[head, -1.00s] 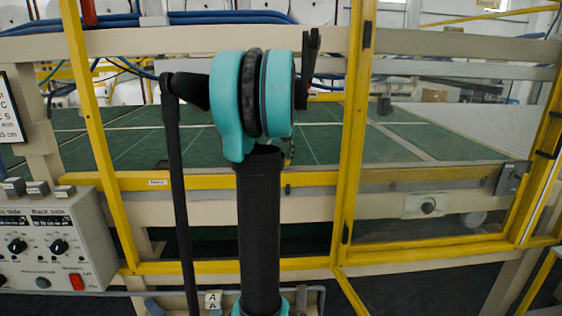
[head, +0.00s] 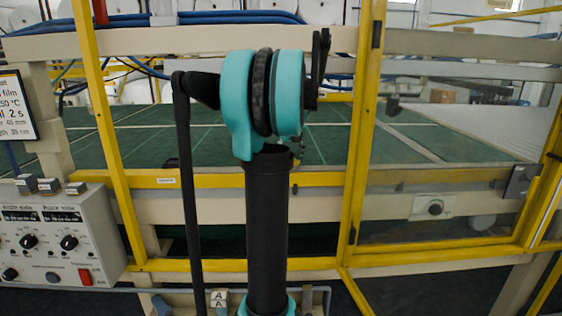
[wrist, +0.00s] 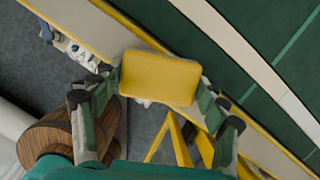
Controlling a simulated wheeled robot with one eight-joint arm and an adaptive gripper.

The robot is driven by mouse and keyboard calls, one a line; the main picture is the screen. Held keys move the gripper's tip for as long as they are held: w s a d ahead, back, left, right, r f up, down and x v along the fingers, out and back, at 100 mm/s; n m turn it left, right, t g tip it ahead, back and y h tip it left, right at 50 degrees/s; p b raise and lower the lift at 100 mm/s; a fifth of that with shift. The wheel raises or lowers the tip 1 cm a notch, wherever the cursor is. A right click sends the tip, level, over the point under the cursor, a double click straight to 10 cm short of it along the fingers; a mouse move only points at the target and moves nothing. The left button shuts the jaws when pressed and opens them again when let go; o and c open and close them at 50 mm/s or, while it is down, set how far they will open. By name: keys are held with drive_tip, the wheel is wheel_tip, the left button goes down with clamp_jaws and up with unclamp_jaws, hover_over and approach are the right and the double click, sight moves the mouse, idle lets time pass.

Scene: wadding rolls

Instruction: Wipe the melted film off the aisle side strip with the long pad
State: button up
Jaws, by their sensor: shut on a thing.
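In the wrist view my gripper (wrist: 160,82) is shut on a yellow pad (wrist: 160,76), with one finger at each side of it. The pad is held in front of the machine's edge, and I cannot tell whether it touches anything. A cream strip (wrist: 104,27) edged in yellow runs beside a green surface, passing behind the pad. A second cream strip (wrist: 245,55) crosses the green surface. I cannot tell which is the aisle side strip, and no melted film can be made out clearly. In the head view the gripper and pad do not show.
A yellow frame (head: 366,140) stands before the green table (head: 140,135). A control panel (head: 60,240) stands at left, below a sign (head: 17,108). A wooden cylinder (wrist: 45,138) and a white roll (wrist: 12,122) lie at the wrist view's left. Dark floor shows between.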

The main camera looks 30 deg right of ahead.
drive_tip(key=shift+s+d+f, duration=0.2)
drive_tip(key=shift+s+d, duration=0.15)
drive_tip(key=shift+d, duration=0.1)
drive_tip(key=shift+c, duration=0.4)
drive_tip(key=shift+d+r, duration=0.15)
drive_tip(key=shift+r, duration=0.5)
drive_tip(key=shift+w+r, duration=0.15)
drive_tip(key=shift+r, duration=2.25)
drive_tip(key=shift+r, duration=0.15)
drive_tip(key=shift+r, duration=1.4)
